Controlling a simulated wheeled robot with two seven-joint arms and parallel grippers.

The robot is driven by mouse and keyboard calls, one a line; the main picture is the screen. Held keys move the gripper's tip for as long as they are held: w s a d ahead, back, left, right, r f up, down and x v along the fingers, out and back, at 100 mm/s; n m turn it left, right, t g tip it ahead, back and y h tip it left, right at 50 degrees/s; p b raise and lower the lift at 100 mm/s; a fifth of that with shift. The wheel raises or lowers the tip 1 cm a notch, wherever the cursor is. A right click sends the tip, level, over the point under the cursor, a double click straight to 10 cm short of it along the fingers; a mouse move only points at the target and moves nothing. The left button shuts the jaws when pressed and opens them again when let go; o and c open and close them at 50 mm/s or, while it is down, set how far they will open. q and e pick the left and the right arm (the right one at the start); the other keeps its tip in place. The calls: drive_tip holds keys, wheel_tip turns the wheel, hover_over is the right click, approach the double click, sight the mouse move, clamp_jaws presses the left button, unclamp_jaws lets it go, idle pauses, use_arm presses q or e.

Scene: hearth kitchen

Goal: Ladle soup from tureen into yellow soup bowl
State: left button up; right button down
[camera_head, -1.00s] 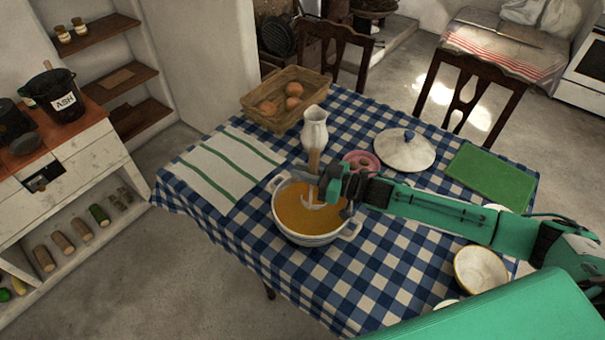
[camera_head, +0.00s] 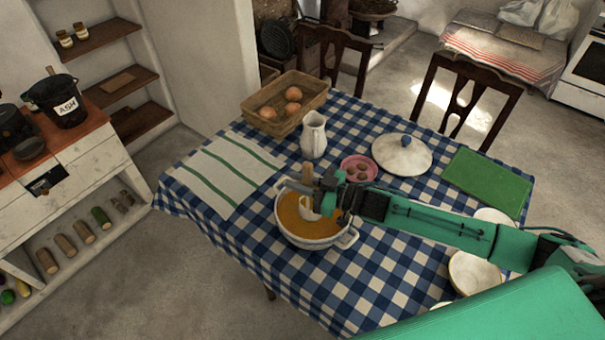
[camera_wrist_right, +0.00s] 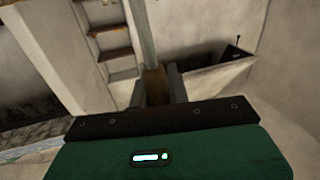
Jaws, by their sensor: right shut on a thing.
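The white tureen (camera_head: 318,243) holds orange soup and stands on the checked table. My right gripper (camera_head: 318,184) is above the tureen, shut on the ladle. The ladle's wooden handle (camera_head: 307,172) rises from the gripper, and its pale bowl (camera_head: 308,207) shows over the soup; I cannot tell if it touches the surface. The right wrist view shows the wooden handle (camera_wrist_right: 155,86) between the fingers. I cannot tell which bowl is the yellow one. My left gripper is out of view.
Another pale bowl (camera_head: 493,216) is partly behind my right arm. A white jug (camera_head: 314,136), a pink bowl (camera_head: 358,167) of brown items, a lid (camera_head: 402,154), a green board (camera_head: 487,182), a basket (camera_head: 286,104) and a striped cloth (camera_head: 225,170) occupy the table.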

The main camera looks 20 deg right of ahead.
drive_tip(key=s+a+n, duration=0.4)
drive_tip(key=s, duration=0.1)
wheel_tip(320, 180, up, 9)
drive_tip(key=p, duration=0.8)
idle(0.6)
